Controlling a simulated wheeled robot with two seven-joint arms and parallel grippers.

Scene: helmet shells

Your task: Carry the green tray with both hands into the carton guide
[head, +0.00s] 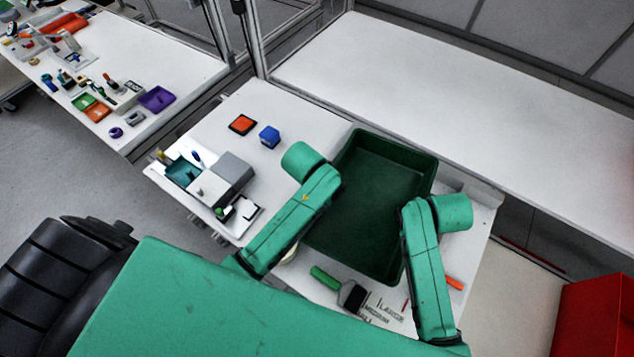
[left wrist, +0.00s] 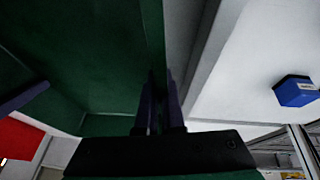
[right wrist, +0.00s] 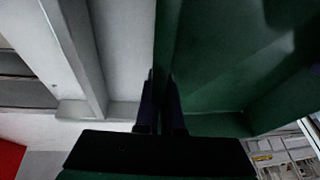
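The green tray (head: 372,190) is a deep, empty, dark green box on the white table, between my two arms. In the head view my wrists hide both grippers. In the left wrist view my left gripper (left wrist: 160,105) has its two fingers close together, one on each side of a tray wall (left wrist: 152,40). In the right wrist view my right gripper (right wrist: 162,105) likewise pinches the opposite wall (right wrist: 165,40). I cannot tell whether the tray rests or hangs slightly raised. A pale raised edge (head: 480,188) stands beside the tray; whether it is the carton guide is unclear.
A blue cube (head: 269,136), an orange-topped block (head: 242,124) and a grey box (head: 232,170) stand left of the tray. A green-handled tool (head: 325,278) lies in front. A long empty white bench (head: 450,100) runs behind. A red box (head: 597,315) stands at the right.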

